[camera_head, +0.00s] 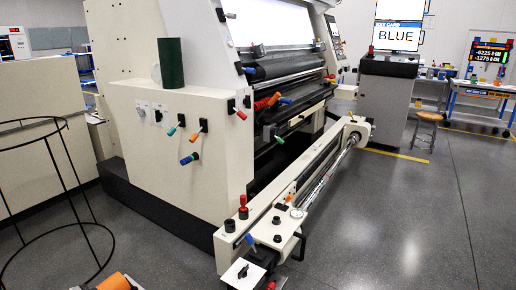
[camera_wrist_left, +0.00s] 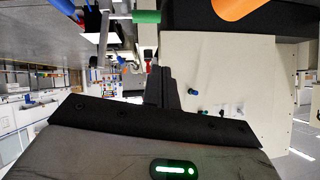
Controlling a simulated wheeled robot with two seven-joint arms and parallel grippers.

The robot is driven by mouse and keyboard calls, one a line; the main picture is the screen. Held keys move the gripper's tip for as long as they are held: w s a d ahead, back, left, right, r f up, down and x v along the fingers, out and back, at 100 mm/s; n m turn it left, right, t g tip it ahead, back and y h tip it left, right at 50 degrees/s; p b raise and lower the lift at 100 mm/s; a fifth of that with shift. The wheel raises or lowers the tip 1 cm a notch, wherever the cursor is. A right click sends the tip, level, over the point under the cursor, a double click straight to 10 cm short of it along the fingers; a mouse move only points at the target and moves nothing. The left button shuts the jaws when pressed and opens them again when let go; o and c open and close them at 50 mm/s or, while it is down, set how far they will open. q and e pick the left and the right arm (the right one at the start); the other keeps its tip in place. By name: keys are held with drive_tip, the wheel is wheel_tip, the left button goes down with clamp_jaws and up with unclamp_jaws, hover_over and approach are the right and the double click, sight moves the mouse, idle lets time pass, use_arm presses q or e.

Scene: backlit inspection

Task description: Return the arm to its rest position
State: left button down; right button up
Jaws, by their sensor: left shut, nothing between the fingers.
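My left gripper (camera_wrist_left: 160,72) shows in the left wrist view as two dark fingers pressed together, with nothing between them. They rise from a dark plate, and a grey housing with a green light lies below. Past the fingertips is the cream panel (camera_wrist_left: 225,75) of a machine, with small green and blue handles; the fingers look apart from it, though the distance is hard to judge. In the head view I cannot make out either gripper.
The large cream machine (camera_head: 185,150) fills the middle of the head view, with coloured handles. Its low rail (camera_head: 262,232) reaches toward me. A black wire stand (camera_head: 66,160) is at left, an orange cylinder (camera_head: 115,282) at bottom left. Grey floor (camera_head: 430,220) is clear at right.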

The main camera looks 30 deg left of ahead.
use_arm(q)
drive_tip(key=shift+g, duration=0.9)
drive_tip(key=w+d+f, duration=0.1)
drive_tip(key=d+f, duration=0.1)
drive_tip(key=d, duration=0.3)
drive_tip(key=w+d+f, duration=0.1)
drive_tip(key=d, duration=0.4)
drive_tip(key=w+d+f, duration=0.1)
drive_tip(key=d+f, duration=0.1)
drive_tip(key=d, duration=0.3)
drive_tip(key=shift+w+f, duration=0.35)
drive_tip(key=s+d+r+g, duration=0.15)
drive_tip(key=d+r, duration=0.25)
drive_tip(key=d, duration=0.7)
drive_tip(key=w+d+r+g, duration=0.15)
drive_tip(key=d+r, duration=0.25)
drive_tip(key=d, duration=0.7)
drive_tip(key=s+d+r+g+h, duration=0.1)
drive_tip(key=s+d+r, duration=0.2)
drive_tip(key=r, duration=0.3)
drive_tip(key=s+d+r+g+h, duration=0.1)
drive_tip(key=s+d+r+g, duration=0.1)
drive_tip(key=s+d+r, duration=0.3)
drive_tip(key=w+d+f+t+h, duration=0.2)
drive_tip(key=w+d+t+h, duration=0.1)
drive_tip(key=w+d+t, duration=0.2)
drive_tip(key=w+t, duration=0.2)
drive_tip(key=w, duration=0.1)
drive_tip(key=shift+f+m+p, duration=0.25)
drive_tip(key=shift+m+p, duration=0.15)
